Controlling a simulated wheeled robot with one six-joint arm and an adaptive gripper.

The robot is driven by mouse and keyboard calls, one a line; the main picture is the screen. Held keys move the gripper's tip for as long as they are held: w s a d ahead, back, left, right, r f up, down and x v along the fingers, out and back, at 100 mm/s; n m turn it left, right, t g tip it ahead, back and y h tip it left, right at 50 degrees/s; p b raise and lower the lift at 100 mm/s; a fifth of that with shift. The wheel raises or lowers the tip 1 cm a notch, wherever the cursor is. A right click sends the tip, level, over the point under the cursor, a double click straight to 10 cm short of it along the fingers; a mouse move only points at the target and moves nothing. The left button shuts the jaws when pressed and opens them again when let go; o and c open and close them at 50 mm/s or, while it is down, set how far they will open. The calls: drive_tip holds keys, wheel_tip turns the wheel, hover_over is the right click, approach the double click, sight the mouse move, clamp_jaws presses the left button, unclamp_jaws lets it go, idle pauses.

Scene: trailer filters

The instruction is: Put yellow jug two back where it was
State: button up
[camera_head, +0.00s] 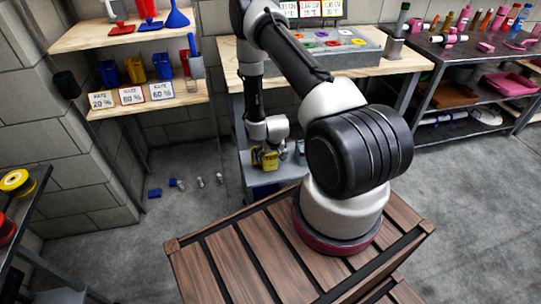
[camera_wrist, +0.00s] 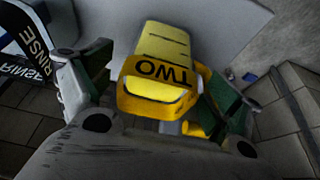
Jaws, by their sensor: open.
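The yellow jug two (camera_head: 268,161) stands low on a grey-blue surface behind my arm's base. In the wrist view the jug (camera_wrist: 158,70) shows its "TWO" label upside down, with its yellow handle to the lower right. My gripper (camera_head: 265,147) is at the jug, partly hiding it in the head view. In the wrist view its green-and-dark fingers are spread on either side of the jug, open. Whether either finger touches the jug, I cannot tell.
A wooden shelf (camera_head: 140,104) at left holds blue, yellow and red jugs above rate cards (camera_head: 131,95). Funnels stand on the shelf above. Small blue and white pieces (camera_head: 176,184) lie on the floor. A "RINSE" label (camera_wrist: 36,42) shows at the wrist view's left.

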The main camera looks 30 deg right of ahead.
drive_tip(key=s+a+r+n, duration=0.1)
drive_tip(key=s+a+r, duration=0.1)
drive_tip(key=r, duration=1.1)
drive_tip(key=s+a+r+y, duration=0.1)
drive_tip(key=s+r, duration=0.1)
drive_tip(key=r, duration=1.2)
drive_tip(key=s+a+r+n, duration=0.1)
drive_tip(key=s+a+r, duration=0.1)
drive_tip(key=r, duration=1.1)
drive_tip(key=s+r, duration=0.8)
drive_tip(key=s, duration=0.3)
drive_tip(key=s+a+r+n, duration=0.1)
drive_tip(key=s+r, duration=0.8)
drive_tip(key=s, duration=0.3)
drive_tip(key=shift+s+a, duration=0.15)
drive_tip(key=shift+a, duration=0.15)
